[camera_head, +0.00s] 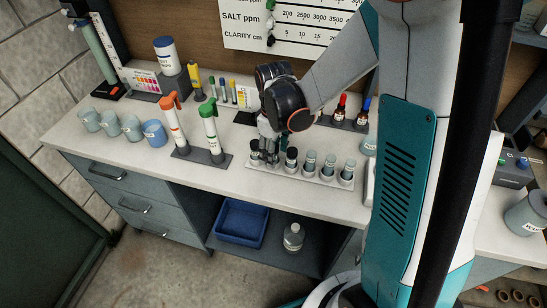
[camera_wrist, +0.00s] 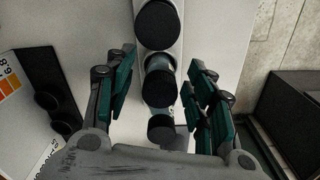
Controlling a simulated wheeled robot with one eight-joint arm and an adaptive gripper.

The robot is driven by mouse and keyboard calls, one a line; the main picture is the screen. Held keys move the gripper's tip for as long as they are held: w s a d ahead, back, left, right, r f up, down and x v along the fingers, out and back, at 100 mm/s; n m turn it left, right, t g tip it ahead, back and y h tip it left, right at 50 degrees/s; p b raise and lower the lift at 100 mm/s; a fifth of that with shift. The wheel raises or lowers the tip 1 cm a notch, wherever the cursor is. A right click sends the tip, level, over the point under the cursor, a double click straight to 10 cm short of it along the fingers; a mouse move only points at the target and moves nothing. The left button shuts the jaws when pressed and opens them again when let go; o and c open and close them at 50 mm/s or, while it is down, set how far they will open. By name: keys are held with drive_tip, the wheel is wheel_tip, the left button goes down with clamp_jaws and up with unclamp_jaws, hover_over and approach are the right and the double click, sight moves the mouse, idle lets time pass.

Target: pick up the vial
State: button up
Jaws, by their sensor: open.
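A pale rack (camera_head: 318,179) on the white counter holds several vials in a row. A dark-capped vial (camera_head: 291,158) stands upright just right of my gripper (camera_head: 267,155), which points down over the rack's left end. In the wrist view, black round caps line up along the rack. My gripper's teal-padded fingers (camera_wrist: 162,72) are open on either side of this row, with the middle capped vial (camera_wrist: 159,88) between them. I cannot tell whether the fingers touch it. In the head view my gripper partly hides the vials at the left end.
Two tall testers with orange (camera_head: 173,122) and green (camera_head: 211,130) tops stand left of the rack. Several bluish cups (camera_head: 132,128) stand farther left. Bottles with red (camera_head: 340,106) and blue (camera_head: 363,112) caps stand behind the rack. The counter's front strip is clear.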

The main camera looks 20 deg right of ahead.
drive_tip(key=c, duration=1.1)
drive_tip(key=shift+r, duration=0.15)
wheel_tip(320, 180, up, 20)
drive_tip(key=p, duration=0.5)
